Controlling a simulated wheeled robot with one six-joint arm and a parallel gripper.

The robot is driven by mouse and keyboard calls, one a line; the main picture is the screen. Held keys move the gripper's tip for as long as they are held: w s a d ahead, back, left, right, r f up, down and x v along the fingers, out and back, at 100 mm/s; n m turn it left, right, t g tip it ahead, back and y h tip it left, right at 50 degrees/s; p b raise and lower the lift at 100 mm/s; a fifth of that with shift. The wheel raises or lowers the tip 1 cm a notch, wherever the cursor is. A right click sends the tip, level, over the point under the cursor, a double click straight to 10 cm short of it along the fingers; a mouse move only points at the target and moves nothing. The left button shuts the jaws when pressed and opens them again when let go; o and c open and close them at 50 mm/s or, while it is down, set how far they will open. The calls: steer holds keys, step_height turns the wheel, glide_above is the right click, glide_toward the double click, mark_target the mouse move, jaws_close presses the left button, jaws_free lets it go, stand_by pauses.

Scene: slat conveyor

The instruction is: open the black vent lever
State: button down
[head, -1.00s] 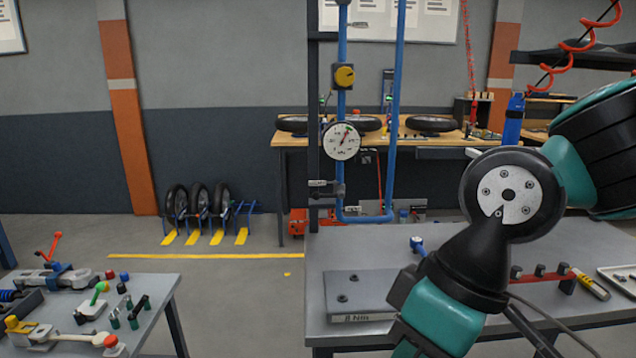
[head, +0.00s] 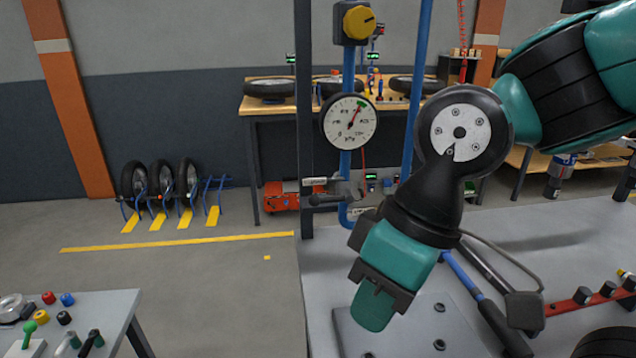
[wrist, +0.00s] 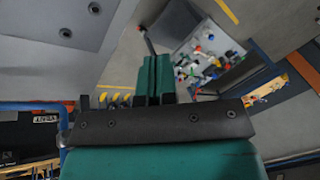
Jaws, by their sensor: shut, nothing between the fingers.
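The black vent lever (head: 324,200) appears to be the dark bar sticking out to the left from a grey valve body (head: 350,187) low on the blue pipe. It lies about level, with a small label (head: 314,182) just above it. My gripper (head: 374,305) is below and a little right of the lever, apart from it, pointing down and left. Its teal fingers are together and empty; they also show together in the wrist view (wrist: 155,78). I cannot make out the lever clearly in the wrist view.
A round gauge (head: 350,121) and a yellow knob (head: 358,22) sit on the pipe above the valve. A dark post (head: 304,120) stands just left. A grey bench (head: 560,240) spreads below and right of my arm. Open floor (head: 215,295) lies left, before a small table (head: 100,310).

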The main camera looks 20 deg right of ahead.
mark_target(319, 198)
steer(key=w+d+r+m+t+h+p, duration=0.1)
steer(key=w+r+m+p, duration=0.4)
steer(key=w, duration=0.5)
steer(key=w+d+r+m+t+h+p, duration=0.2)
steer(key=w+d+r+m+t+p, duration=0.2)
steer(key=w+p, duration=0.4)
steer(key=w+d+r+m, duration=0.1)
steer(key=w+d, duration=0.1)
steer(key=w, duration=0.1)
steer(key=shift+r+h, duration=0.3)
steer(key=shift+r, duration=0.1)
steer(key=shift+d, duration=0.1)
steer(key=p+x, duration=0.1)
steer(key=x, duration=0.3)
steer(key=a+p+x, duration=0.1)
steer(key=x, duration=0.3)
steer(key=p+x, duration=0.1)
steer(key=x, duration=0.3)
steer(key=shift+a+f+p, duration=0.2)
steer(key=shift+f+p, duration=0.1)
steer(key=shift+p, duration=0.1)
steer(key=shift+w+a+f, duration=0.2)
steer(key=shift+w+f, duration=0.05)
steer(key=shift+f, duration=0.2)
